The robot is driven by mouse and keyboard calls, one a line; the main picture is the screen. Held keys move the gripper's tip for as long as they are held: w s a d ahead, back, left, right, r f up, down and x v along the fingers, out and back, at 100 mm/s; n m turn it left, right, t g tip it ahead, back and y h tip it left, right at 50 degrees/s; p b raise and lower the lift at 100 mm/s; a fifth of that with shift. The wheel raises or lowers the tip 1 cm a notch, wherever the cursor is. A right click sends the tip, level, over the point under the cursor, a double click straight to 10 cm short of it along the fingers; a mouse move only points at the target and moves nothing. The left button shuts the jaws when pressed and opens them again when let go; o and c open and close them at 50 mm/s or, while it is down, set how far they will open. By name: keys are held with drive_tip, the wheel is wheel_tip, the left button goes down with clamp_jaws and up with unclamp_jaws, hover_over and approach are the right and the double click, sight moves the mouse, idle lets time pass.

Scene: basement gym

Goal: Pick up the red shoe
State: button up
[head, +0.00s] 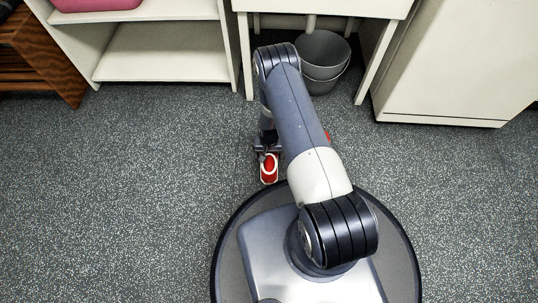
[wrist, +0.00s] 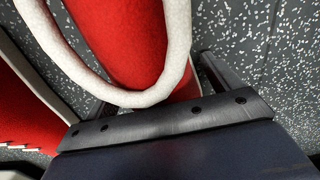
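The red shoe (head: 269,168) has a white rim and lies on the speckled floor, just in front of my base. My gripper (head: 267,149) is low at its far end, with its fingers spread. In the wrist view the shoe (wrist: 125,45) fills the space between the fingers, its white rim close to the palm. The right finger is beside the shoe; the left finger is largely hidden by it. Another red part with a white edge shows at the left of the wrist view; I cannot tell whether it belongs to the same shoe.
Grey buckets (head: 322,58) stand under a white table (head: 330,6). A white shelf unit (head: 165,52) is at the back left, beside a brown wooden rack (head: 48,50). A white cabinet (head: 455,65) is at the right. The floor to the left and right is clear.

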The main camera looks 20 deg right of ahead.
drive_tip(key=c, duration=0.9)
drive_tip(key=shift+r, duration=0.15)
